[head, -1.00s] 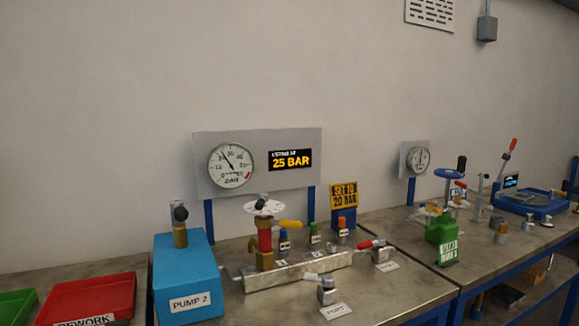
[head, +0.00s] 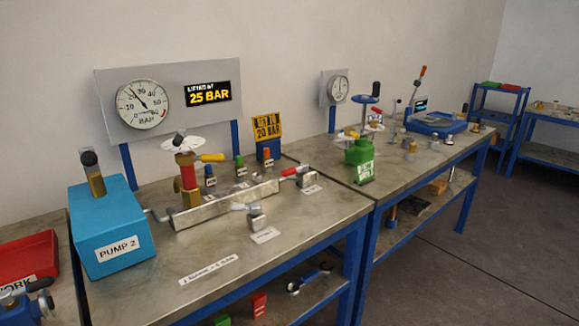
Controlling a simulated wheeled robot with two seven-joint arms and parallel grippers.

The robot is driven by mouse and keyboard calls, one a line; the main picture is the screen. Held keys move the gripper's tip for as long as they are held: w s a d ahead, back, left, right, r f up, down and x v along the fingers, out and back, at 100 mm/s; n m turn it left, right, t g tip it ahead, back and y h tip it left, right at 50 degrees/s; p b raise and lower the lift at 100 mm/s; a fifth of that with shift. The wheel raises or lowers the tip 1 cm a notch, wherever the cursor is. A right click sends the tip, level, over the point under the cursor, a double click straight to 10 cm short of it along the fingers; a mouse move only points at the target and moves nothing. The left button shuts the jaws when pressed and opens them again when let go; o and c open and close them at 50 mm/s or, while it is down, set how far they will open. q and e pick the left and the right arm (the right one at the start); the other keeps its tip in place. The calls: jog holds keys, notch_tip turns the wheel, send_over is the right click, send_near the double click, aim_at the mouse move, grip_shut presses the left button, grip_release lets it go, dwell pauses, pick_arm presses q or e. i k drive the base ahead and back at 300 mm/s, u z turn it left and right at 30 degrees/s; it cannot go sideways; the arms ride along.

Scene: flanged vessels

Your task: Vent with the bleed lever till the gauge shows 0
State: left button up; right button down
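The round white gauge (head: 143,104), marked BAR, is on a grey panel. Its needle points up and left, clearly off zero; the exact reading is too small to tell. I cannot read which one is labelled as the bleed. Neither of my grippers is in view.
The blue PUMP 2 box (head: 112,232) stands left of the manifold. A display (head: 208,94) reads 25 BAR, and a yellow sign (head: 267,127) reads SET TO 20 BAR. A green unit (head: 360,155) with another gauge (head: 338,90) is further right. The bench front is mostly clear.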

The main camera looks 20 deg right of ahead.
aim_at(304, 166)
jog(key=z, duration=2.45)
jog(key=i, duration=1.6)
jog(key=u, duration=1.85)
